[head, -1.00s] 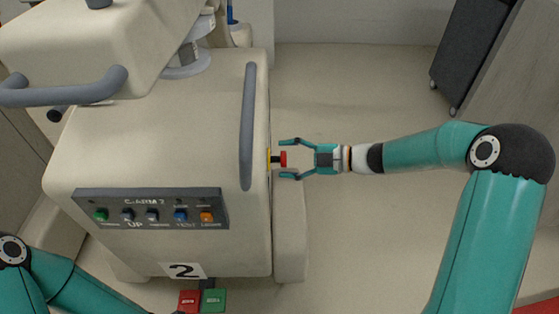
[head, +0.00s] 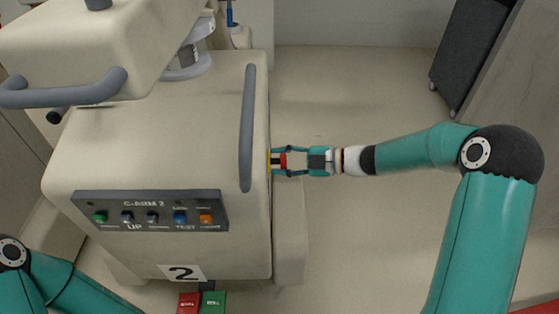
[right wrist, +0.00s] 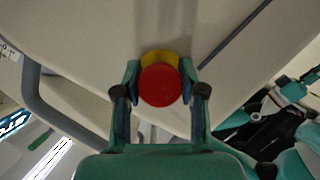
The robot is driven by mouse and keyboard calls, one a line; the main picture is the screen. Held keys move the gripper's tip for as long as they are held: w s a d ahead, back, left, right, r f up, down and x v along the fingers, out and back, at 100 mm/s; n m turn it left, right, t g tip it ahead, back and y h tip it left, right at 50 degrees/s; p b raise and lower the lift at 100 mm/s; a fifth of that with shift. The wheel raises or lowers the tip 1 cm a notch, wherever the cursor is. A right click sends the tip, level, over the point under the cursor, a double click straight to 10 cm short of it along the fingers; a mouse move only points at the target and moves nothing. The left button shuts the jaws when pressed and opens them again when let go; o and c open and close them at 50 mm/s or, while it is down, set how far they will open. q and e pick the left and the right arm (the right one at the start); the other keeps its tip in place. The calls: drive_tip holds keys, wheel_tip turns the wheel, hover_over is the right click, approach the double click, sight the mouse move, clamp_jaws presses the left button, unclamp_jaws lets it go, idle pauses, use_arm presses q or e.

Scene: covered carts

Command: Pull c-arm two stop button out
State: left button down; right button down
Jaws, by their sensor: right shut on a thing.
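C-arm two (head: 160,130) is a large cream cart with a label reading C-ARM 2 and a number 2 plate. Its red stop button (head: 283,160) sticks out of the right side on a yellow base. In the right wrist view the red button (right wrist: 160,86) shows between the fingers, with the yellow base (right wrist: 158,57) behind it. My right gripper (head: 282,161) is shut on the button from the right, one finger on each side; it also shows in the right wrist view (right wrist: 160,98). My left arm shows at the lower left, but its gripper is out of view.
A grey handle (head: 247,128) runs along the cart's right edge, close to my right gripper. A control panel (head: 152,210) is on the front. Red and green pedals (head: 213,302) lie below. Floor to the right is clear up to a dark cabinet (head: 470,50).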

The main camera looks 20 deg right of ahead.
drive_tip(key=shift+s+d+p, duration=0.15)
drive_tip(key=shift+d+p, duration=0.35)
drive_tip(key=shift+d, duration=0.45)
drive_tip(key=c, duration=0.7)
unclamp_jaws()
drive_tip(key=shift+o, duration=0.3)
drive_tip(key=shift+s, duration=0.1)
drive_tip(key=v, duration=1.2)
drive_tip(key=shift+a+f, duration=0.1)
